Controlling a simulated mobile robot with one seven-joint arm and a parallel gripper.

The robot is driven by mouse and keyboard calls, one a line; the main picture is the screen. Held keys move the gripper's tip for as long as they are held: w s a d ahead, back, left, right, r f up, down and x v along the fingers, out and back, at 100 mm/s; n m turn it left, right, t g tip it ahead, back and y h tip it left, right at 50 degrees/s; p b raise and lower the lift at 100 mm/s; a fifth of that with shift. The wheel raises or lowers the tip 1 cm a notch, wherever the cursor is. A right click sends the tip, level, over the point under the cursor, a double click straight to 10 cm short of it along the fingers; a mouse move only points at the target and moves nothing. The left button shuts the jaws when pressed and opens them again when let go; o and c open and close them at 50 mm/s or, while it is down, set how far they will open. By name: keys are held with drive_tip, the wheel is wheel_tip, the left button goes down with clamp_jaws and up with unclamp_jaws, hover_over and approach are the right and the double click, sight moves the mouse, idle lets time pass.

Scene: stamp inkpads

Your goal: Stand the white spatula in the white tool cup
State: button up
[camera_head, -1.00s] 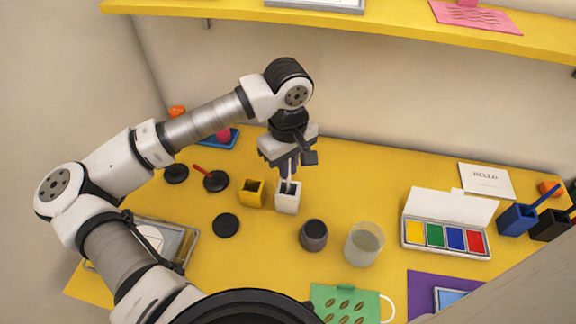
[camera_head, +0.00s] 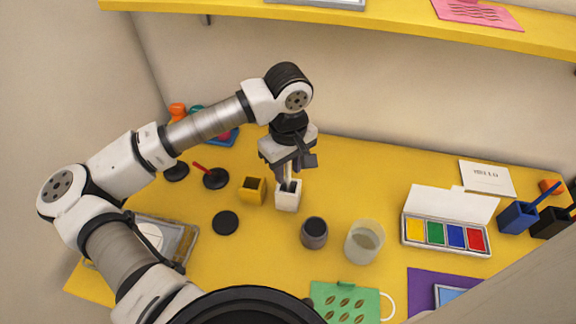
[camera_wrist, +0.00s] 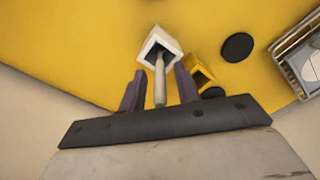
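The white tool cup (camera_head: 288,200) stands on the yellow table below my gripper (camera_head: 289,172). In the wrist view, the white spatula's pale handle (camera_wrist: 160,80) rises from the opening of the white cup (camera_wrist: 150,46) towards the camera. My gripper (camera_wrist: 159,88) is open, its two dark fingers on either side of the handle with a gap on both sides. The spatula's lower end is hidden inside the cup. In the head view the fingers mostly hide the spatula.
A yellow cup (camera_head: 252,190) stands close left of the white cup. A black disc (camera_head: 226,223), a dark grey cup (camera_head: 314,233) and a clear beaker (camera_head: 365,243) are nearby. An open paint box (camera_head: 444,233) lies to the right. A yellow shelf (camera_head: 400,25) runs above.

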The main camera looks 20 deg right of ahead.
wheel_tip(320, 180, up, 12)
drive_tip(key=shift+r+b, duration=0.15)
drive_tip(key=shift+b, duration=0.95)
